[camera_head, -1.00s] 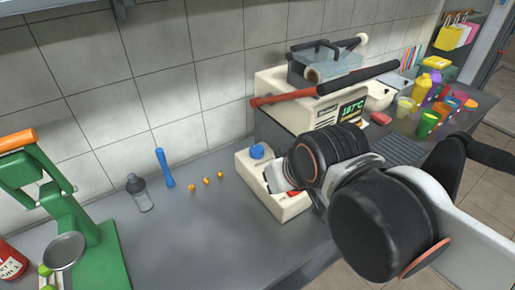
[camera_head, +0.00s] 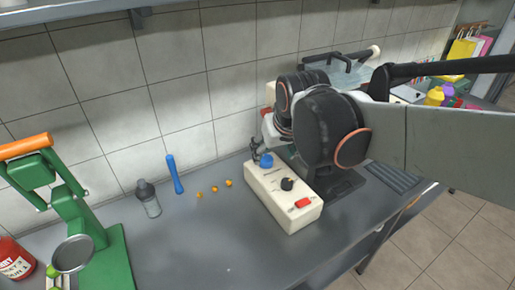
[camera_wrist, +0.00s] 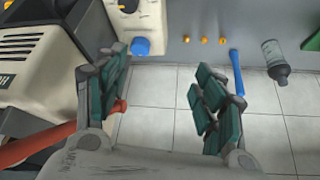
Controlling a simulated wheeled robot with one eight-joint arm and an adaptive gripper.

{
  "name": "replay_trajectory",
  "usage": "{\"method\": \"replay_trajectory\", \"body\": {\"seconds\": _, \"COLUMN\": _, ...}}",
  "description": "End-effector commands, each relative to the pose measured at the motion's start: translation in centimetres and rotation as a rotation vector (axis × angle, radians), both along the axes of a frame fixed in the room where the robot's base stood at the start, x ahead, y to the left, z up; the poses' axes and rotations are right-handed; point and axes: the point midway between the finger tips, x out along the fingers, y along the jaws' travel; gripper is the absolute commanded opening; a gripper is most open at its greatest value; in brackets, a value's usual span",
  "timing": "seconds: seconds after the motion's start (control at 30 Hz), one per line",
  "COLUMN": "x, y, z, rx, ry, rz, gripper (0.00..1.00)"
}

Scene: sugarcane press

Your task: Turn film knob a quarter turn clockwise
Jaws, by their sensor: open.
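A cream control box (camera_head: 284,196) stands on the counter, with a blue knob (camera_head: 266,160) at its far end, a black knob (camera_head: 287,184) in the middle and a red switch (camera_head: 302,203) at the near end. I cannot tell which knob is the film knob. My gripper (camera_head: 257,148) is above and just behind the blue knob, partly hidden by my arm. In the wrist view my gripper (camera_wrist: 160,72) is open and empty, its fingers apart. The blue knob (camera_wrist: 141,46) shows beyond the left finger, and the black knob (camera_wrist: 128,5) is at the top edge.
A green press with an orange handle (camera_head: 25,146) stands at the left. A grey bottle (camera_head: 148,198), a blue stick (camera_head: 174,174) and small orange pieces (camera_head: 214,188) lie between. A cream machine (camera_wrist: 45,60) is beside my gripper. The front counter is clear.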

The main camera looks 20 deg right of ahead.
Motion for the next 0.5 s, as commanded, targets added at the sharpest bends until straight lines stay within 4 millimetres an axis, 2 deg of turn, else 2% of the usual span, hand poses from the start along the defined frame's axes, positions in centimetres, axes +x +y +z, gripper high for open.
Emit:
{"method": "replay_trajectory", "body": {"seconds": 0.03, "x": 1.5, "y": -0.5, "z": -0.2, "rx": 0.001, "ry": 0.010, "rz": -0.010, "gripper": 0.64}}
{"method": "replay_trajectory", "body": {"seconds": 0.3, "x": 8.2, "y": -2.7, "z": -2.8, "rx": 0.007, "ry": 0.067, "rz": -0.061, "gripper": 0.64}}
{"method": "replay_trajectory", "body": {"seconds": 0.5, "x": 11.8, "y": -4.1, "z": -5.2, "rx": 0.010, "ry": 0.101, "rz": -0.091, "gripper": 0.64}}
